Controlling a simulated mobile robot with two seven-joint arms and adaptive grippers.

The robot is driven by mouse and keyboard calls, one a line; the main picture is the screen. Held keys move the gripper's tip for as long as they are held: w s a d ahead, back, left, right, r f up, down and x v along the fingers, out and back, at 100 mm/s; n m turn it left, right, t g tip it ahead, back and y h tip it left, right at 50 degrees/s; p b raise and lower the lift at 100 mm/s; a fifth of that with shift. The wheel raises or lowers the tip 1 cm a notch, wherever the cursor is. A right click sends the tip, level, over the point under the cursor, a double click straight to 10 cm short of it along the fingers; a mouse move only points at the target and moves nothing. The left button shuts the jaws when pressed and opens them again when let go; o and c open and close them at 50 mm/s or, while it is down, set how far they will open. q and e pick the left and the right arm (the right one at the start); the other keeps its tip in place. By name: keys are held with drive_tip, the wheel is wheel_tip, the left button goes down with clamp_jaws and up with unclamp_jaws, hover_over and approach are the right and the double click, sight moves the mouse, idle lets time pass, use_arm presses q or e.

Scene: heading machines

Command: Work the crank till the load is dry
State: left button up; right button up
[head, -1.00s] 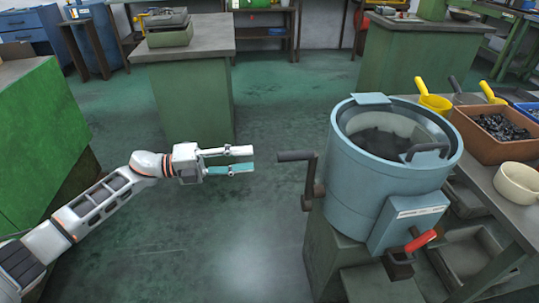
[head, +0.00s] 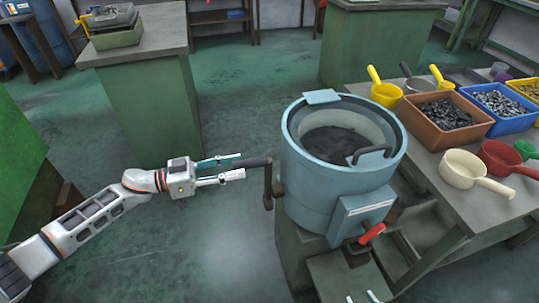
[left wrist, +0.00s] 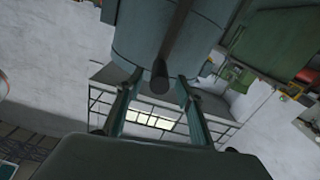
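The blue drum machine (head: 335,190) stands right of centre, with a dark load (head: 335,142) visible inside. Its crank (head: 268,182) is on the left side, with a dark grip (head: 255,162) pointing left. My left gripper (head: 236,168) is open, and the end of the grip lies between its fingertips. In the left wrist view the grip's round end (left wrist: 160,74) sits between the two fingers, with gaps on both sides. Only the fingertips of my right gripper (head: 360,297) show at the bottom edge of the head view; they are apart and empty.
A red-handled lever (head: 371,234) sticks out at the drum's front. The bench (head: 440,222) on the right holds bins, including a brown one (head: 436,132), and scoops, including a cream one (head: 464,170). The green floor (head: 180,235) around my left arm is clear.

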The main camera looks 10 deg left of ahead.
sight(260, 162)
use_arm(q)
drive_tip(key=shift+x, duration=3.85)
clamp_jaws()
